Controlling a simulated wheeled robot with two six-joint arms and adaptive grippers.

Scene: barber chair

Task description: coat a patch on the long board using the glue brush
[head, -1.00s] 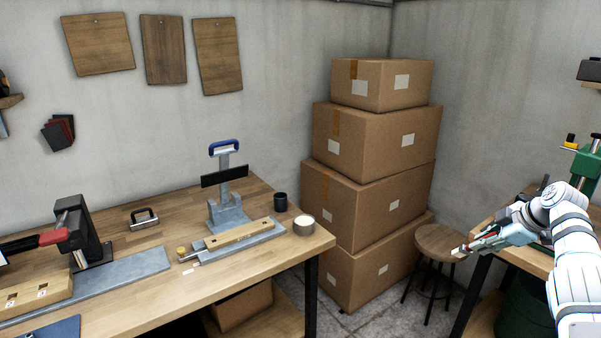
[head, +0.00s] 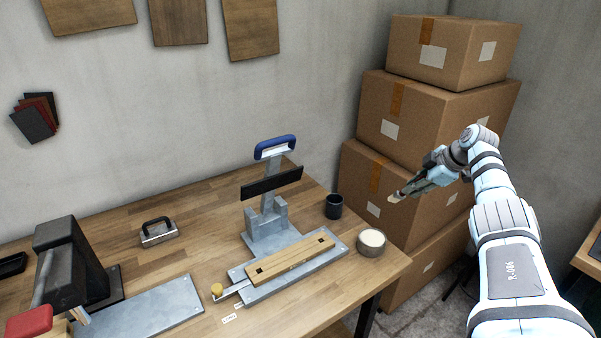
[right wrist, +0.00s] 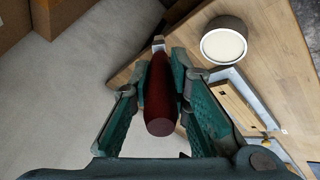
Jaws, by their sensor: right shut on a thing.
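The long board (head: 291,260) is a light wooden strip with dark spots near its ends. It lies in a grey metal fixture (head: 322,262) on the workbench; part of it shows in the right wrist view (right wrist: 236,104). My right gripper (head: 412,188) is shut on the glue brush (head: 396,197), in the air to the right of the board and above the glue pot. In the right wrist view the brush's dark red handle (right wrist: 160,98) sits between the fingers, its head pointing away. The round glue pot (head: 371,243) holds pale glue. My left gripper is not in view.
A black cup (head: 333,206) stands behind the glue pot. A grey press with a blue handle (head: 275,147) rises behind the board. Stacked cardboard boxes (head: 432,120) stand beyond the bench's right end. Bare bench top (head: 200,240) lies left of the fixture.

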